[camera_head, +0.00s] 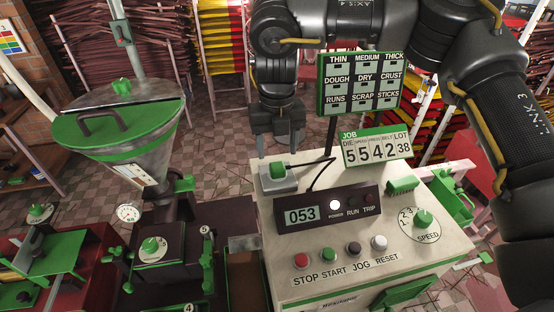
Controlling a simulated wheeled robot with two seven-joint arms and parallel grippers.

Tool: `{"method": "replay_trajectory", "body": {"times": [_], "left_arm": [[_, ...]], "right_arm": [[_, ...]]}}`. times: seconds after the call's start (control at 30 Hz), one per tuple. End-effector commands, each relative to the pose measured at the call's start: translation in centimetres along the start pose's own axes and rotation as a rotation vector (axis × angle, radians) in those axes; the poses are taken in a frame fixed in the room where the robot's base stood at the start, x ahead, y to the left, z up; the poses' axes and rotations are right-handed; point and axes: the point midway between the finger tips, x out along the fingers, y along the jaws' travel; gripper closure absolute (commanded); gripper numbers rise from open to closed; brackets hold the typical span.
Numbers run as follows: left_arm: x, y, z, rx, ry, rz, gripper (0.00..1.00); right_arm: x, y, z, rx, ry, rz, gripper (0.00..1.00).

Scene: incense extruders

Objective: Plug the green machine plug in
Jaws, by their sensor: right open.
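The green plug (278,169) sits at a pale grey socket box (279,186) on the back left corner of the cream machine cabinet (345,275). I cannot tell whether it is fully seated. A black cable (312,163) runs from beside the plug toward the display box. My right gripper (279,152) points down just above the plug, its two fingers apart on either side. It is open and does not appear to grip the plug. My left gripper is out of view.
A display box (330,212) reading 053, several buttons (340,254) and a green speed knob (424,217) are on the cabinet. Sign boards (361,82) stand behind it. A green-lidded hopper machine (130,130) stands at left. Racks of incense (205,30) fill the back.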

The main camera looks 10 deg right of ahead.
Motion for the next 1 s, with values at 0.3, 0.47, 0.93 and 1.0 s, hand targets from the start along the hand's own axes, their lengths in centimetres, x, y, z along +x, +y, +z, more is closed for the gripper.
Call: {"method": "replay_trajectory", "body": {"times": [0.3,0.47,0.93,1.0], "left_arm": [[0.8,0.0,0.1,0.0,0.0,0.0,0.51],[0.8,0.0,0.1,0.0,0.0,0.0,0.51],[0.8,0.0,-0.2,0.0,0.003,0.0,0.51],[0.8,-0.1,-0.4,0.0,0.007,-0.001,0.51]], "right_arm": [[-5.3,0.0,0.0,0.001,-0.001,-0.001,0.43],[-6.4,0.1,0.0,-0.001,0.0,0.001,0.43],[-6.5,0.0,0.0,0.0,0.001,0.0,0.43],[-6.5,-0.2,-0.1,0.003,0.001,0.001,0.43]]}}
